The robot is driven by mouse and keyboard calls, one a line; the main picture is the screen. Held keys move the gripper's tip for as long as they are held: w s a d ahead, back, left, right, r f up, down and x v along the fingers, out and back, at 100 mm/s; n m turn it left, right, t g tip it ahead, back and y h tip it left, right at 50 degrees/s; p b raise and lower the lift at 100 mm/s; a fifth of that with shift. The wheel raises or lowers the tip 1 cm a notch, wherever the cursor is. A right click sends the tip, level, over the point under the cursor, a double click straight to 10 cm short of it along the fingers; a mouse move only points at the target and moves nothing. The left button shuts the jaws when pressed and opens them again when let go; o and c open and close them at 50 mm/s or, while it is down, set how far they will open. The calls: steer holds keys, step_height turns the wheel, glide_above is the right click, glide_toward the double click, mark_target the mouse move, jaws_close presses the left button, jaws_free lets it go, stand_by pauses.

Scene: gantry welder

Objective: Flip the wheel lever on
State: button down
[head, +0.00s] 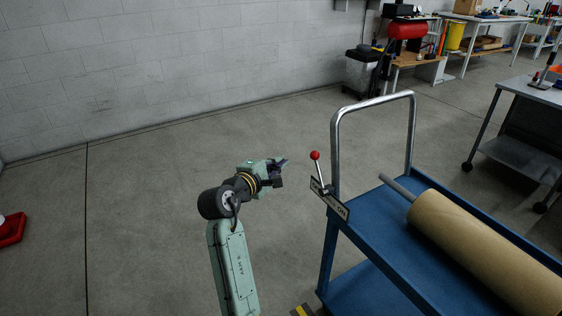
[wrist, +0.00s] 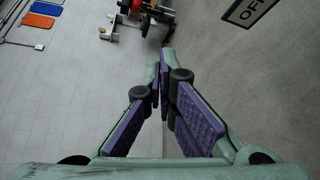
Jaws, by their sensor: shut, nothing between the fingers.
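The lever (head: 320,175) has a red ball on a metal stem and stands on the corner of a blue cart. It leans slightly left, toward the far end of its dark label plate (head: 342,210), where ON reads at the right end. In the wrist view the OFF end of the plate (wrist: 250,11) shows at the top right; the lever itself is out of that view. My gripper (head: 284,163) is in the air left of the lever, apart from it. Its fingers (wrist: 165,58) are shut together with nothing between them.
The blue cart (head: 372,250) carries a large brown roll (head: 480,238) and has a grey tube handle (head: 337,130) rising just right of the lever. Floor left of the cart is clear. A red cone base (head: 12,231) lies far left. Workbenches (head: 412,58) stand at the back.

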steer(key=w+d+p, duration=0.2)
steer(key=w+d, duration=0.2)
steer(key=d, duration=0.2)
stand_by(0.3)
stand_by(0.3)
steer(key=shift+s+d+r+m, duration=0.2)
steer(key=shift+r+m, duration=0.1)
steer(key=shift+s+d+t+b, duration=0.1)
steer(key=shift+t+b, duration=0.2)
steer(key=shift+b, duration=0.05)
steer(key=s+d+r+m+t+h+b, duration=0.1)
steer(key=s+d+m+t+h+b, duration=0.1)
steer(key=m+b, duration=0.4)
steer(key=s+d+m+t+h+b, duration=0.1)
steer(key=s+d+m+h+b, duration=0.1)
steer(key=s+d+m+b, duration=0.2)
steer(key=s+m+b, duration=0.1)
steer(key=s+b, duration=0.2)
steer(key=b, duration=0.4)
steer(key=shift+s+d+r+m+t+h, duration=0.25)
steer(key=shift+d+r+m+t+h, duration=0.05)
steer(key=shift+d+r+m+t, duration=0.1)
